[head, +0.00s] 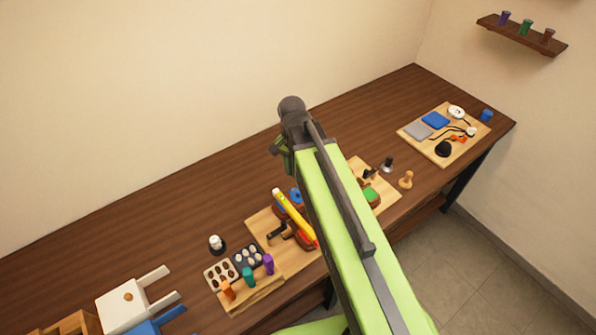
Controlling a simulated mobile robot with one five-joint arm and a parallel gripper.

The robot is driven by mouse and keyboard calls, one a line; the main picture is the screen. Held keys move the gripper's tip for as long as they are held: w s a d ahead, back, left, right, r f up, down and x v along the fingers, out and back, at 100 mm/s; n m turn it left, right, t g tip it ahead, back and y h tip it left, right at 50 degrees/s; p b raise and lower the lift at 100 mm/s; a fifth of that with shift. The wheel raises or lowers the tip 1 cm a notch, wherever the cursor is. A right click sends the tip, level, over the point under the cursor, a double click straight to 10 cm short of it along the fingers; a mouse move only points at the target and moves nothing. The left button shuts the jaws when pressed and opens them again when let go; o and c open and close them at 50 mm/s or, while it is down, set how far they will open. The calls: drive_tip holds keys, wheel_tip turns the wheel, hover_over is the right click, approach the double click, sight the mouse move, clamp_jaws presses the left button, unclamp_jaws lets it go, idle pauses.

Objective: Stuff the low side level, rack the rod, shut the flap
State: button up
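A yellow rod with a red end (292,214) lies slanted over the wooden board (262,222) at the middle of the bench. Brown saddle-like parts with a blue patch (296,195) show beside it, and a brown part with a green patch (370,196) shows on the right of my arm. My raised arm covers the middle of this work, so the saddle's level, any flap and any rack cannot be made out. The fingers of my gripper are hidden; only my arm's links and a dark joint show.
Orange, teal and purple pegs (249,277) stand on a block at the front, near egg-like pieces in trays (246,256). A small wooden peg (406,180) stands on the right. A board with pads and cords (410,130) lies far right. The bench's back strip is clear.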

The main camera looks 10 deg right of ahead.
wheel_tip(320, 180, up, 7)
drive_tip(key=p, duration=0.5)
drive_tip(key=shift+w+a+r+p, duration=0.15)
drive_tip(key=shift+r+p, duration=0.05)
drive_tip(key=shift+p, duration=0.15)
